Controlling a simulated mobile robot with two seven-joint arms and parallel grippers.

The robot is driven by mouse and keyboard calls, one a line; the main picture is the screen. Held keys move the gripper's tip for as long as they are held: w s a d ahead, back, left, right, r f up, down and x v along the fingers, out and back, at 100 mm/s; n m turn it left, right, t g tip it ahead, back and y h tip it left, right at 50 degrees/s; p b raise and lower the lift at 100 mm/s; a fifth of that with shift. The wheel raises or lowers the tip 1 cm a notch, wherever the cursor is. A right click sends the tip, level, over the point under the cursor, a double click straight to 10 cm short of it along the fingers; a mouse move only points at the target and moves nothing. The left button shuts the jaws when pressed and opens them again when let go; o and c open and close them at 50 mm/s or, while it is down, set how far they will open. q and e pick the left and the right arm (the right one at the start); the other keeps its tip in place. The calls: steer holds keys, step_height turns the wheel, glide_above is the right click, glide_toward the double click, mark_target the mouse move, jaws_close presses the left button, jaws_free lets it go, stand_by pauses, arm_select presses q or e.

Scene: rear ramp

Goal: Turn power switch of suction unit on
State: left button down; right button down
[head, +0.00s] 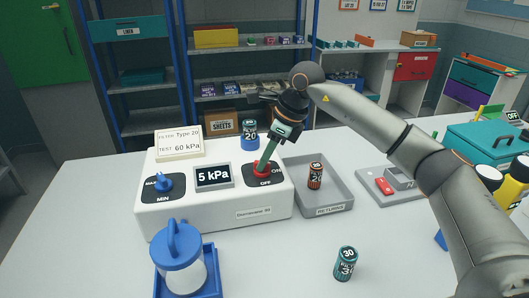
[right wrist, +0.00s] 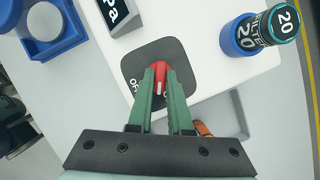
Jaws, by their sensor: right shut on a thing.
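The white suction unit (head: 210,209) stands on the table, its display (head: 213,176) reading 5 kPa. Its red power switch (head: 262,170) sits on a dark plate at the right, labelled OFF and ON. My right gripper (head: 264,162) reaches down from above and is shut on the switch; the right wrist view shows the red knob (right wrist: 160,69) between the green fingers. A white mark shows on the knob, but I cannot tell surely which label it points to. A blue dial (head: 163,183) marked MIN is at the unit's left. My left gripper is out of view.
A teal filter (head: 346,263) stands on the front table. The table's left is clear.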

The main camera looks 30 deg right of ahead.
steer(key=n+g+p, duration=0.1)
steer(key=n+p, duration=0.1)
steer(key=n, duration=0.1)
steer(key=shift+w+r+y, duration=0.1)
steer(key=shift+r+y, duration=0.05)
steer(key=shift+y, duration=0.25)
steer(key=shift+d+n+g+p, duration=0.1)
steer(key=shift+n+g+p, duration=0.4)
steer(key=shift+n, duration=0.8)
steer(key=c, duration=0.8)
jaws_free()
steer(key=shift+c, duration=0.2)
steer(key=v, duration=1.2)
steer(key=shift+d, duration=0.15)
